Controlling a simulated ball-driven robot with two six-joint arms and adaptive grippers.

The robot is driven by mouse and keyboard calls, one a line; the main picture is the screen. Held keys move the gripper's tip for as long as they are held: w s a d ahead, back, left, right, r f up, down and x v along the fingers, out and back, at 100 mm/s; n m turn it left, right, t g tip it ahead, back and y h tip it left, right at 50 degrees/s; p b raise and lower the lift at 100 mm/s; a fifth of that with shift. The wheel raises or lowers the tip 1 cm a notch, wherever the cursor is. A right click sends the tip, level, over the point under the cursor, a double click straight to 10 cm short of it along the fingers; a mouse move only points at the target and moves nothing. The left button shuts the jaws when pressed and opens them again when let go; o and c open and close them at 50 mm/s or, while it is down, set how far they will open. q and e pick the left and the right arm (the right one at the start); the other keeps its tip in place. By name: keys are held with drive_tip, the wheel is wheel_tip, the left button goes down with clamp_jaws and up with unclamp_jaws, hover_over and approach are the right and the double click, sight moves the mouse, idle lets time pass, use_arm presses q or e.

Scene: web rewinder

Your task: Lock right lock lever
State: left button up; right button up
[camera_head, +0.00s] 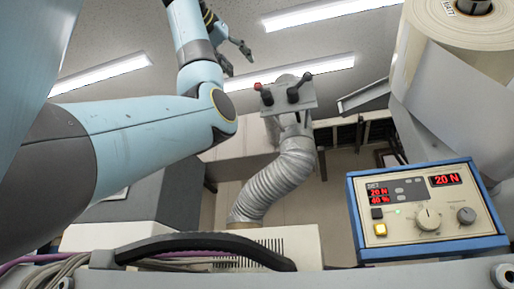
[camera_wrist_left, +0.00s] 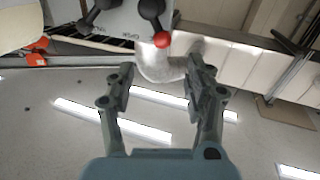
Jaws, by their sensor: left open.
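A grey lever panel (camera_head: 290,97) stands near the middle of the head view. Its left lever has a red knob (camera_head: 258,87); its right lever (camera_head: 299,86) is black and leans up to the right. Which way locks cannot be read. In the left wrist view the panel (camera_wrist_left: 127,22) is at the top, seen the other way round, with the red knob (camera_wrist_left: 162,40) right and a black lever (camera_wrist_left: 97,10) left. My left gripper (camera_head: 236,58) is open and empty, above and left of the panel, apart from both levers. My right gripper is out of view.
A ribbed grey hose (camera_head: 277,182) runs below the panel. A blue-framed control box (camera_head: 428,212) with red displays stands at the lower right. A large paper roll (camera_head: 465,22) hangs at the upper right.

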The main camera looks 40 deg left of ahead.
sight(256, 83)
use_arm(q)
drive_tip(key=p+x, duration=0.3)
drive_tip(key=x, duration=0.6)
drive_tip(key=shift+w+a+r+p, duration=0.1)
drive_tip(key=shift+w+p, duration=0.05)
drive_tip(key=shift+p, duration=0.2)
drive_tip(key=shift+w+a, duration=0.25)
drive_tip(key=shift+w, duration=0.3)
drive_tip(key=c, duration=0.6)
clamp_jaws()
